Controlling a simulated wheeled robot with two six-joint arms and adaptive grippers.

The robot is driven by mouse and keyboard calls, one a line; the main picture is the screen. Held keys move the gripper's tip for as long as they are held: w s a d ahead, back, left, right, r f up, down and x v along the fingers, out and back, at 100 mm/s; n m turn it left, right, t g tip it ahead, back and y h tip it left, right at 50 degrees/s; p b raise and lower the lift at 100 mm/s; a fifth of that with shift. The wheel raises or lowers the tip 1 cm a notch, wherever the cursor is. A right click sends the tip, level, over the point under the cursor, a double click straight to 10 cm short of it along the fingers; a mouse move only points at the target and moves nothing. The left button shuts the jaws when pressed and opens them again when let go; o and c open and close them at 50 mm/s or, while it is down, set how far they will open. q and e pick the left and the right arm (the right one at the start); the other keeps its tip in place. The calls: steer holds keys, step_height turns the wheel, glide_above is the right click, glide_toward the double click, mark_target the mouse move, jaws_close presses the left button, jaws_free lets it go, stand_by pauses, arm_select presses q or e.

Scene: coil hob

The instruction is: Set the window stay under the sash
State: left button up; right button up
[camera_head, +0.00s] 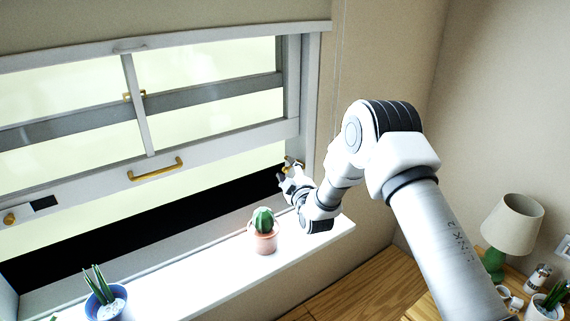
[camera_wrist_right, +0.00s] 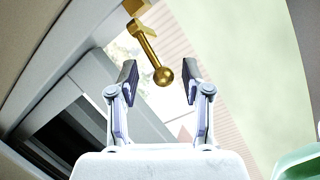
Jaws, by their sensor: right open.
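The white sash (camera_head: 205,155) is raised, with a dark open gap below it and a brass handle (camera_head: 155,170) on its bottom rail. A brass lever with a ball end, which looks like the window stay (camera_wrist_right: 150,55), hangs from a bracket; it also shows small at the right jamb in the head view (camera_head: 293,163). My right gripper (camera_head: 285,175) is at the right end of the opening, beside the jamb. In the wrist view its open fingers (camera_wrist_right: 160,80) stand on either side of the ball, with no contact visible. My left gripper is out of view.
A cactus in a terracotta pot (camera_head: 265,243) stands on the white sill (camera_head: 190,275) near my right gripper. A plant in a blue pot (camera_head: 104,305) stands at the sill's left. A lamp (camera_head: 512,225) is at far right. The sill between the pots is clear.

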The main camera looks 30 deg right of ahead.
steer(key=shift+w+a+f, duration=0.15)
steer(key=shift+w+a, duration=0.05)
steer(key=shift+w, duration=0.6)
steer(key=shift+s+d, duration=0.15)
steer(key=shift+s, duration=0.2)
jaws_close()
steer(key=shift+b, duration=0.35)
steer(key=m+h+b, duration=0.1)
steer(key=h, duration=0.1)
steer(key=w+m+g+h+b, duration=0.1)
steer(key=w+m+h+b, duration=0.1)
steer(key=h, duration=0.1)
steer(key=shift+a+m+g+h, duration=0.3)
steer(key=shift+m+g, duration=0.1)
